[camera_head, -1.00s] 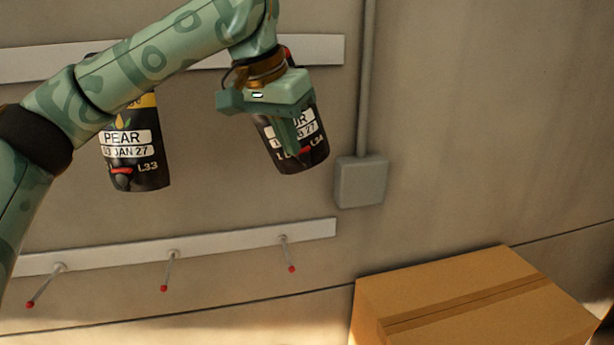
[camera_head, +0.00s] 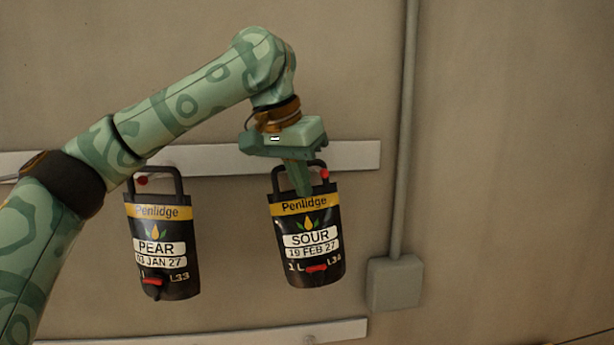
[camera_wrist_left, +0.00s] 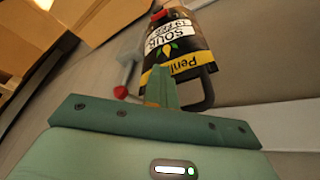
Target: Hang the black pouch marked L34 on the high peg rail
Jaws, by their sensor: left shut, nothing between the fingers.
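The black pouch marked L34 (camera_head: 307,240), with a yellow band and the word SOUR, is nearly upright below the high peg rail (camera_head: 352,155). It also shows upside down in the wrist view (camera_wrist_left: 180,40). A red peg tip (camera_head: 325,175) overlaps the upper right of its handle; I cannot tell whether the peg passes through the loop. My left gripper (camera_head: 302,190) is shut, its fingers pointing down in front of the handle and the pouch's top. In the wrist view the fingers (camera_wrist_left: 166,88) overlap the handle (camera_wrist_left: 208,95). My right gripper is out of view.
A second black pouch, PEAR L33 (camera_head: 160,240), hangs to the left on the same rail. The lower rail (camera_head: 230,335) runs along the bottom. A conduit and grey box (camera_head: 395,284) stand on the wall to the right. Cardboard (camera_wrist_left: 30,35) shows in the wrist view.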

